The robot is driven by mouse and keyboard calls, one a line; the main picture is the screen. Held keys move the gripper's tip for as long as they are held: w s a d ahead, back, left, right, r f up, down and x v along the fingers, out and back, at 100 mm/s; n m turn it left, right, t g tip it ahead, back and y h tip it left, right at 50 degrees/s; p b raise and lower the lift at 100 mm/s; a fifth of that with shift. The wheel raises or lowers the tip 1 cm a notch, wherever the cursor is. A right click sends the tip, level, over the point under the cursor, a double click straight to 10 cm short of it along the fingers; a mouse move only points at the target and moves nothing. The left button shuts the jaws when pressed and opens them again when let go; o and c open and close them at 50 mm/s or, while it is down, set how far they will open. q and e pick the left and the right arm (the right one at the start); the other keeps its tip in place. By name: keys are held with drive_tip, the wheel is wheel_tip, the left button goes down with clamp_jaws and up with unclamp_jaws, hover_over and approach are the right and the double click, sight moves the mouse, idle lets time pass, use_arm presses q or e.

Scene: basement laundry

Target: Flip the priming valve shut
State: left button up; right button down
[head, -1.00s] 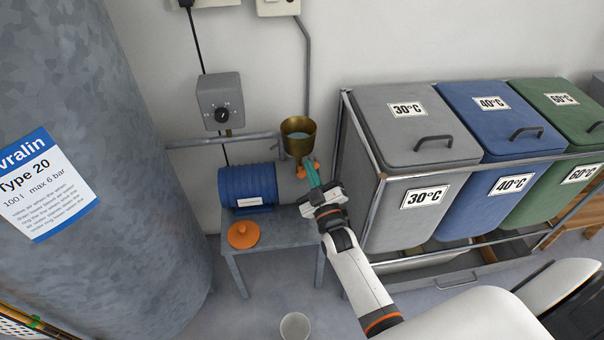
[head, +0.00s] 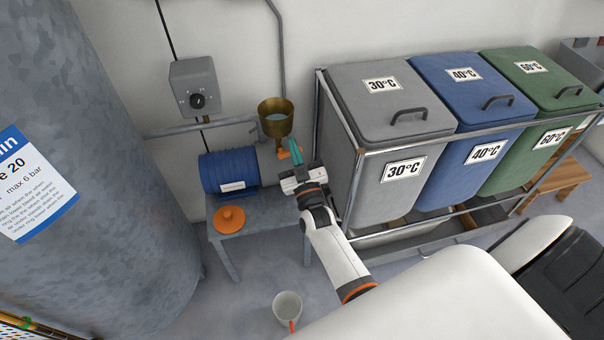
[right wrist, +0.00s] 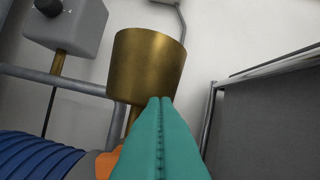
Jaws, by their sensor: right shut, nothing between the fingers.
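The priming valve's orange handle (head: 283,154) shows just below the brass funnel (head: 275,122), beside the blue pump (head: 228,172). My right gripper (head: 293,141) is shut and empty, its teal fingers pointing up at the handle, just right of and below the funnel. In the right wrist view the closed fingers (right wrist: 160,105) overlap the funnel's lower edge. Part of the orange handle (right wrist: 107,163) shows to their left, and the fingers hide the rest. I cannot tell whether they touch it. My left gripper is not in view.
The pump stands on a grey metal table (head: 258,206) with an orange cap (head: 229,219). A grey control box (head: 194,88) is on the wall. The laundry bins' metal frame (head: 336,150) stands close right of my gripper. A white bucket (head: 287,306) is on the floor.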

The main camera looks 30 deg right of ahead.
drive_tip(key=shift+w+a+r+p, duration=0.15)
drive_tip(key=shift+r+p, duration=0.2)
drive_tip(key=shift+r, duration=0.3)
drive_tip(key=shift+a+r+p, duration=0.1)
drive_tip(key=shift+r+p, duration=0.25)
drive_tip(key=shift+r, duration=0.25)
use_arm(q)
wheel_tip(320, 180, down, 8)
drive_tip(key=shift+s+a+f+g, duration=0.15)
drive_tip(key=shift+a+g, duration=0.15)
use_arm(e)
drive_tip(key=v, duration=1)
drive_tip(key=shift+f, duration=0.2)
